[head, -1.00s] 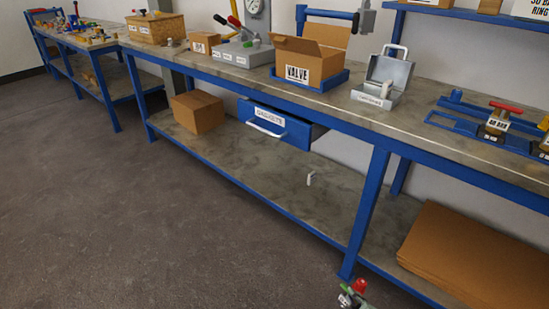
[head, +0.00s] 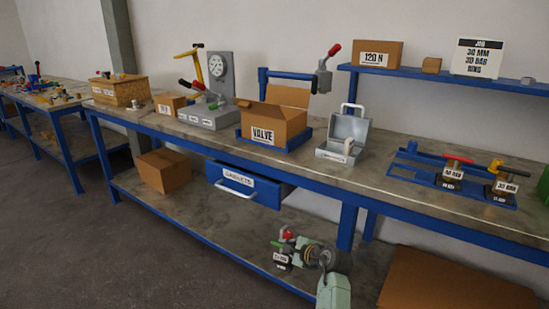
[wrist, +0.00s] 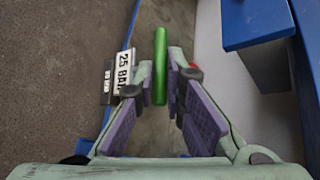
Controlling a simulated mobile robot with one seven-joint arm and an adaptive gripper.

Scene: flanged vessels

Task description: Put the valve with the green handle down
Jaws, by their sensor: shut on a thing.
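The valve (head: 283,257) with a green handle shows in the head view in front of the bench's lower shelf, with a red part on top and a white label. My gripper (head: 303,254) is beside it at its right. In the wrist view the green handle (wrist: 160,50) stands between the purple-padded fingers of my gripper (wrist: 160,82), which is shut on it. A label reading 25 BAR (wrist: 123,72) shows left of the fingers. The rest of the valve body is mostly hidden.
The blue-framed bench (head: 400,195) holds a VALVE box (head: 268,127), an open grey case (head: 345,135) and a blue rack (head: 410,172) with two labelled valves at its right. The GASKETS drawer (head: 240,184) juts out under the top. Bare benchtop lies along the front edge.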

